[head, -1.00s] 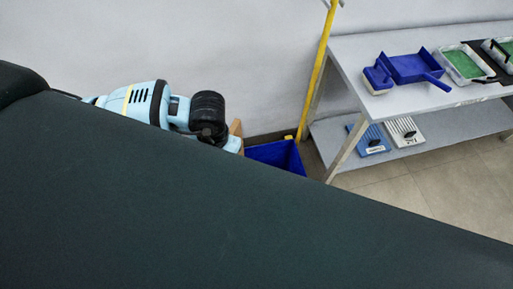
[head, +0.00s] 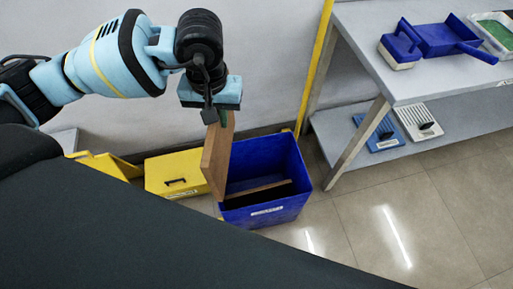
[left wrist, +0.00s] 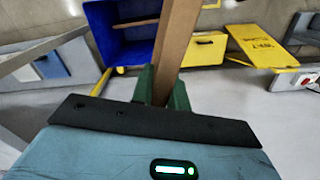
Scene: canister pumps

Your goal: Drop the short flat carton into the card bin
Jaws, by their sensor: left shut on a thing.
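My left gripper (head: 217,112) is shut on the short flat carton (head: 214,162), a brown slab hanging upright below the fingers. In the head view the carton overlaps the left rim of an open blue bin (head: 282,208); I cannot tell whether its lower end is inside or beside the bin. In the left wrist view the green fingers (left wrist: 162,90) pinch the carton (left wrist: 178,35), which extends away next to the blue bin (left wrist: 107,20). The bin's label is too small to read. My right gripper is not in view.
A brown flat piece (head: 258,190) lies across the inside of the blue bin. A yellow lidded box (head: 172,172) stands left of the bin. A grey table (head: 375,50) with blue trays is at right, a yellow pole (head: 318,65) behind the bin. The floor at right is clear.

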